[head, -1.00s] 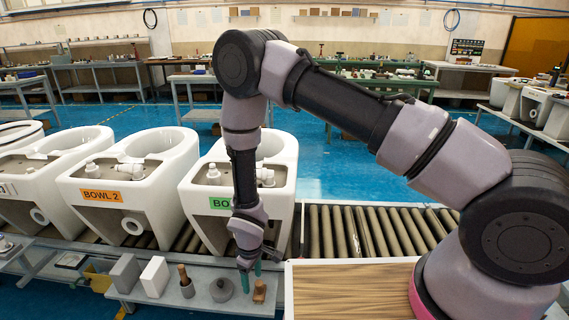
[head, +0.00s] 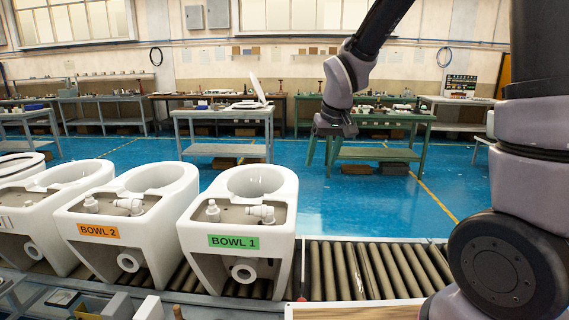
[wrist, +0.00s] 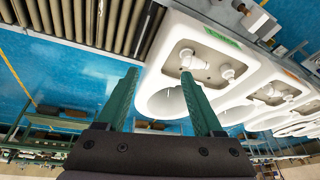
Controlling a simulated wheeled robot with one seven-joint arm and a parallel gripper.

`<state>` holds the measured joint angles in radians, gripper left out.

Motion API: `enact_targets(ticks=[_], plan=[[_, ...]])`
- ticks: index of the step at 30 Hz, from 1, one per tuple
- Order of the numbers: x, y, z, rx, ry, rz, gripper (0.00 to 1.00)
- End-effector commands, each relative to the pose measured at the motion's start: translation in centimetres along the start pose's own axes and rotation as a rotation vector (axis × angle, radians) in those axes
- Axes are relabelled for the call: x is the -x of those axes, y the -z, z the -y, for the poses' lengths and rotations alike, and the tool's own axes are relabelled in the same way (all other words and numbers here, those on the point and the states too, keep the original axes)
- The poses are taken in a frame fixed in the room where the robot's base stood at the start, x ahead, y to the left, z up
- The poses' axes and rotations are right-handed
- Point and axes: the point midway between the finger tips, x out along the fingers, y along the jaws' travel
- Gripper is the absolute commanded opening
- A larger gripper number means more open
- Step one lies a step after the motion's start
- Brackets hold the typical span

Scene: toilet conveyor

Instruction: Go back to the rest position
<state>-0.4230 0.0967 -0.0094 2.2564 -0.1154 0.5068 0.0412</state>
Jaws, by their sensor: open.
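My gripper (head: 321,152) hangs from my raised arm in the head view, above and right of the bowls, over the blue floor. Its two green fingers stand apart in the wrist view (wrist: 160,75), with nothing held between them. The white bowl labelled BOWL 1 (head: 215,262) stands on the roller conveyor, left of and below my gripper. It also shows in the wrist view (wrist: 200,35), beyond the fingers and apart from them.
The bowl labelled BOWL 2 (head: 90,252) and further bowls stand to the left on the conveyor (head: 365,270). A wooden-topped surface (head: 355,312) is at the front. Workbenches, including a grey table (head: 225,113), line the back. Open blue floor lies between.

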Motion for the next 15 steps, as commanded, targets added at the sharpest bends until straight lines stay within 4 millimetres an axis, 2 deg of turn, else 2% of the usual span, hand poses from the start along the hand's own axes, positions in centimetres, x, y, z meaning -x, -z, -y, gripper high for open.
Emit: enact_targets(ticks=[1, 6, 12, 15], plan=[[2.8, -0.2, -1.5, -0.054, 0.001, -0.030, 0.68], [10.0, -2.4, -5.2, -0.213, 0.008, -0.098, 0.68], [17.0, -6.8, -8.1, -0.386, 0.025, -0.185, 0.68], [19.6, -9.2, -8.9, -0.459, 0.034, -0.226, 0.68]])
